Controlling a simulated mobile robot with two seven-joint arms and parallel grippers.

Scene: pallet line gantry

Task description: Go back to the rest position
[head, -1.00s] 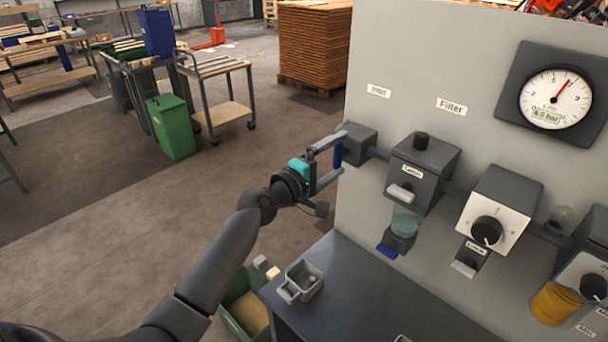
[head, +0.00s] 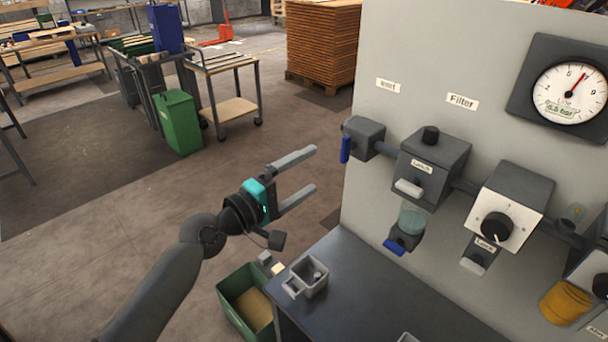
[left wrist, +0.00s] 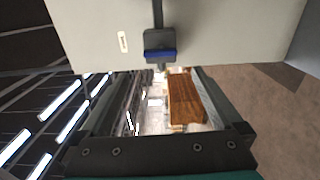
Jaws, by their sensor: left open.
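My left gripper (head: 306,175) is open and empty in the head view. My right gripper is in neither view.
The dark bench top (head: 370,290) carries a small grey cup (head: 309,277). A green bin (head: 247,302) stands at the bench's left side. The filter unit (head: 432,165), a regulator (head: 505,205) and a gauge (head: 570,92) are on the panel. Open floor lies to the left.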

